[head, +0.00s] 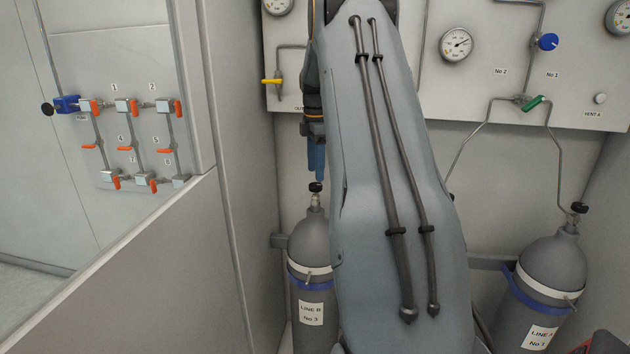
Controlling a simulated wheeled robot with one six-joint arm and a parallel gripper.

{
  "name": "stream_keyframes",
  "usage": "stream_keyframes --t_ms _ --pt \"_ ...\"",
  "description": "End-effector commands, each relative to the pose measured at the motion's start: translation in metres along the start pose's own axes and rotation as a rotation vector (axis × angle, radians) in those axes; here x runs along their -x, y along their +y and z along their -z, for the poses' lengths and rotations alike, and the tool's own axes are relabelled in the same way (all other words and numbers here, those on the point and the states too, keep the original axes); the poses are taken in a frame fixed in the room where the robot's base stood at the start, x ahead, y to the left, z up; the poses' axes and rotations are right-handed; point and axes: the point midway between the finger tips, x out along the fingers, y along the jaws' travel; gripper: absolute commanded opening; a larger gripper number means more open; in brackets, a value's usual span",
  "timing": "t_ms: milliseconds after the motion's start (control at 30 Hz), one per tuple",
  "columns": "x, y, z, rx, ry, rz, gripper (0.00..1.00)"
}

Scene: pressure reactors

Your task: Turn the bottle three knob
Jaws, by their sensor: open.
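The grey gas bottle (311,245) labelled "LINE B No 3" stands upright at the lower middle, left of my arm. Its black knob (316,187) sits on top of the valve and neck. My gripper (317,178) points down just above this knob, its blue fingers seen edge-on. It is open and holds nothing that I can see. From this angle I cannot tell whether the fingertips touch the knob. My large grey arm link hides the right side of the bottle.
Another grey bottle (546,275) with a black knob (579,208) stands at the right. A wall panel (620,112) with gauges, valves and pipes hangs behind. A grey partition (130,285) is close on the left, before a board of small orange-handled valves (125,148).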

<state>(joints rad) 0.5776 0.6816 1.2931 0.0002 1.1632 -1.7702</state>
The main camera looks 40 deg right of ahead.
Motion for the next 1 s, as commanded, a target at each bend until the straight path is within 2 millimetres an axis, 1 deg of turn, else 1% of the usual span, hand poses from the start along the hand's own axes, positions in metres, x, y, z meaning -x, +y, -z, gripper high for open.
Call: stream_keyframes --t_ms 100,200,300,867,967,1000 --pt "0.017 0.001 0.0 0.0 0.0 -0.002 0.53" --pt "0.028 0.001 0.0 0.0 0.0 -0.003 0.53" --pt "0.033 0.001 0.0 0.0 0.0 -0.002 0.53" --pt "0.035 0.0 0.0 0.0 0.0 -0.001 0.53" --pt "0.033 -0.002 0.007 -0.015 0.0 -0.001 0.53" --pt "0.031 -0.004 0.013 -0.028 0.0 -0.002 0.53"
